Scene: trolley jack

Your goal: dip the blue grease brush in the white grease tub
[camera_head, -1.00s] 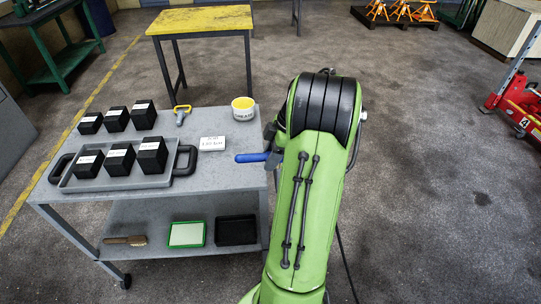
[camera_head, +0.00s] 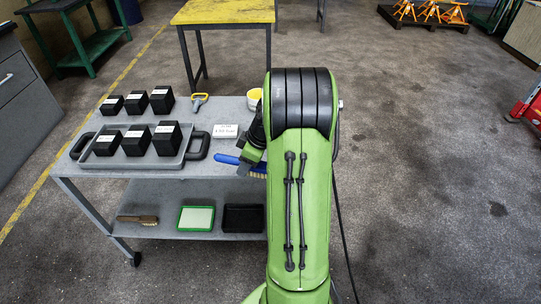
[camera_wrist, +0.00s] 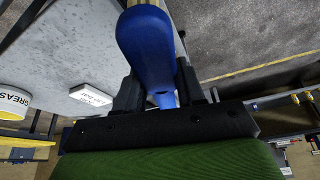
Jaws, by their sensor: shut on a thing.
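The blue grease brush (camera_head: 228,159) is in my gripper (camera_head: 251,163), at the trolley's right edge in the head view. Its handle points left and its pale bristles show below the gripper. In the wrist view the blue handle (camera_wrist: 147,45) fills the top middle, between the dark fingers of my gripper (camera_wrist: 160,92), which are shut on it. The white grease tub (camera_head: 254,95) stands at the trolley top's back right corner, with yellow grease inside, partly hidden by my arm. It also shows at the wrist view's left edge (camera_wrist: 13,101). The brush is apart from the tub.
A small white labelled block (camera_head: 226,131) sits on the trolley top (camera_head: 226,111) between brush and tub. A yellow table (camera_head: 225,12) stands behind.

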